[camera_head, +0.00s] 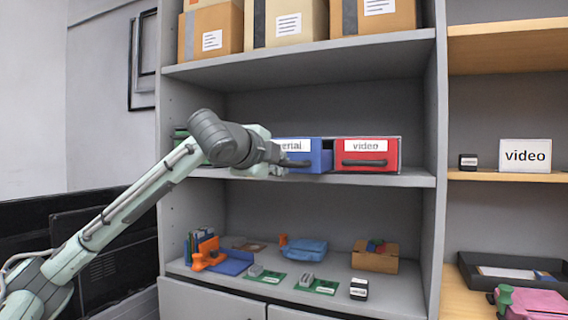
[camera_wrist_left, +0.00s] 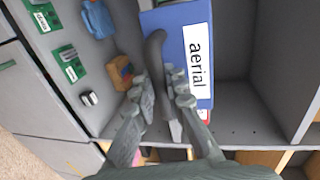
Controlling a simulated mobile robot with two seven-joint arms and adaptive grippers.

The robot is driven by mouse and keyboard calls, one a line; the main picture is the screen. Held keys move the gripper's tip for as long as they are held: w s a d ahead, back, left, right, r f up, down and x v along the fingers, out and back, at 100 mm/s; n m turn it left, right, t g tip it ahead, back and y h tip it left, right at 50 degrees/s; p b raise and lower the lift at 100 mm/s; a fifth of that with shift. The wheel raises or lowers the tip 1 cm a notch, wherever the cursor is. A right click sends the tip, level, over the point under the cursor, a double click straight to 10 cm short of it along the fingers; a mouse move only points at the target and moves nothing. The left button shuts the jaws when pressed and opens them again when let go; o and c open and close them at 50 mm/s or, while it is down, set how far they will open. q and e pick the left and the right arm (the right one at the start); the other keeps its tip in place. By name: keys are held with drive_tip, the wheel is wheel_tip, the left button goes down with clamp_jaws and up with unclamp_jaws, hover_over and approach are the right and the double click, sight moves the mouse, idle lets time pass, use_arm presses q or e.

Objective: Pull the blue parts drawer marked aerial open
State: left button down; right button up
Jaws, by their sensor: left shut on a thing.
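The blue drawer marked aerial (camera_head: 318,158) sits on the middle shelf of the grey cabinet, left of the red drawer. Its right side wall shows, so it stands out a little past the red front. My left gripper (camera_head: 284,160) is at its front and covers the left part of the label. In the left wrist view the blue front (camera_wrist_left: 178,22) with its aerial label fills the upper middle. My fingers there (camera_wrist_left: 166,84) are shut on the drawer's dark handle (camera_wrist_left: 156,48). My right gripper is not in view.
The red drawer marked video (camera_head: 367,152) is closed beside it. The cabinet's right upright (camera_head: 437,150) stands further right. Boxes (camera_head: 289,24) stand above.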

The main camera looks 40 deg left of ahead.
use_arm(q)
drive_tip(key=c, duration=1.5)
unclamp_jaws()
drive_tip(key=shift+c, duration=0.2)
drive_tip(key=v, duration=1.2)
drive_tip(key=shift+a, duration=0.1)
